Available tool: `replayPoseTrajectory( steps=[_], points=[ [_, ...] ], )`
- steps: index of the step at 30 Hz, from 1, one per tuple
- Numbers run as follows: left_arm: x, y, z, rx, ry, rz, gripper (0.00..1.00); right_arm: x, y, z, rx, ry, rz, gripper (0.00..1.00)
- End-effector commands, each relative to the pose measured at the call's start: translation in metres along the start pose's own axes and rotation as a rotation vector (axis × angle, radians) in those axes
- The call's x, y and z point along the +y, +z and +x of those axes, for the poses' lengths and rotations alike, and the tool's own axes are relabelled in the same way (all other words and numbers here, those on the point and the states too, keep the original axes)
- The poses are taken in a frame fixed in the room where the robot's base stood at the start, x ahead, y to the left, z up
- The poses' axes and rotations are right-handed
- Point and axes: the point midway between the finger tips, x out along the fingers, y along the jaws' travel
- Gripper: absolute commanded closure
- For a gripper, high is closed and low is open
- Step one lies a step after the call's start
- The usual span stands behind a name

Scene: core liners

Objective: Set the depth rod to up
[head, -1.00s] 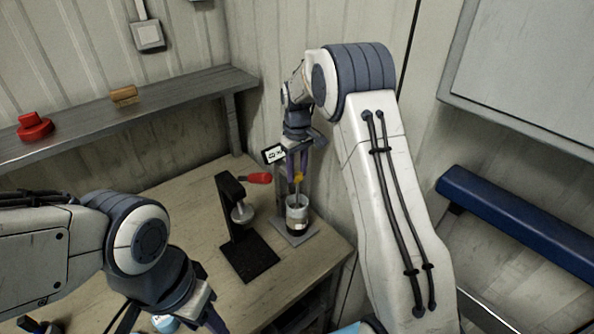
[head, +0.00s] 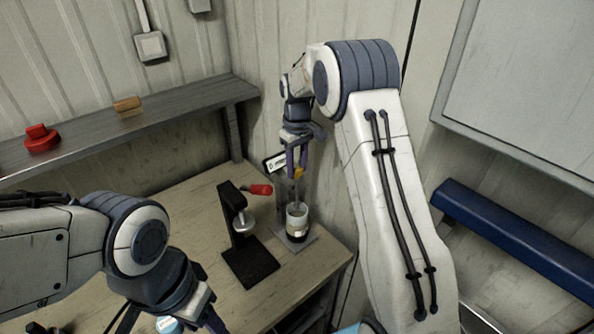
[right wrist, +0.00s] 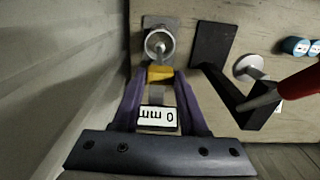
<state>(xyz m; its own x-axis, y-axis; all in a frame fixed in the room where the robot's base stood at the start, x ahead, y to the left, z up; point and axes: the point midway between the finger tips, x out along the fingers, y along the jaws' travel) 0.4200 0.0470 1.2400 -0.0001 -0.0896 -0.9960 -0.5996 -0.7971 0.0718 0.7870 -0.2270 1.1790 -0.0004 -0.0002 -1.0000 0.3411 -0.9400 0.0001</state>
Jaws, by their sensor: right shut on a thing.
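The depth rod has a yellow grip (head: 298,173) and a thin shaft running down towards a pale, cup-like cylinder (head: 297,215) on a small grey base plate. My right gripper (head: 297,165) is shut on the yellow grip, above the cylinder. In the right wrist view the yellow grip (right wrist: 160,74) sits between the purple fingertips, with the cylinder (right wrist: 159,43) just beyond. A white label reading "0 mm" (right wrist: 157,116) shows between the fingers. My left gripper (head: 207,312) is partly cut off at the bottom edge, and its opening is unclear.
A shelf (head: 190,105) holds a red object (head: 42,138) and a wooden block (head: 128,104). The wall is close behind. The bench front is mostly clear.

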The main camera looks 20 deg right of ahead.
Motion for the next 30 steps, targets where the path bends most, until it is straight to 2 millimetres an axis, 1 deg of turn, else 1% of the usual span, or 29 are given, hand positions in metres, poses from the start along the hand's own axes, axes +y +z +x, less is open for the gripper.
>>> replayPoseTrajectory(
  steps=[1,9,10,11,12,23,26,29,30],
  points=[
    [0.001,0.000,-0.007,0.000,0.000,0.001,0.50,-0.001,-0.001,-0.009,0.003,0.000,0.000,1.00],
    [0.000,0.000,-0.004,0.000,0.000,0.001,0.50,0.000,-0.002,-0.009,0.006,0.001,0.000,1.00],
    [0.000,0.000,-0.004,0.000,0.000,0.001,0.50,0.000,-0.002,-0.009,0.007,0.001,0.000,0.54],
    [0.000,0.000,-0.004,0.000,0.000,0.001,0.50,0.000,-0.002,-0.009,0.007,0.001,0.000,0.42],
    [0.000,0.000,-0.004,0.000,0.000,0.001,0.50,0.000,-0.002,-0.009,0.007,0.001,0.000,0.28],
    [0.000,0.000,-0.003,0.000,0.000,0.001,0.50,0.000,-0.001,-0.009,0.003,0.001,0.000,0.28],
    [0.000,0.000,0.002,0.000,0.000,0.000,0.50,0.001,-0.002,-0.017,0.006,0.002,0.000,0.28],
    [-0.001,0.001,0.009,0.000,0.000,-0.001,0.50,0.000,-0.002,-0.034,0.008,0.003,0.000,0.28],
    [-0.001,0.001,0.011,0.000,0.000,-0.001,0.50,0.001,-0.002,-0.042,0.008,0.003,0.000,0.28]
  ],
)
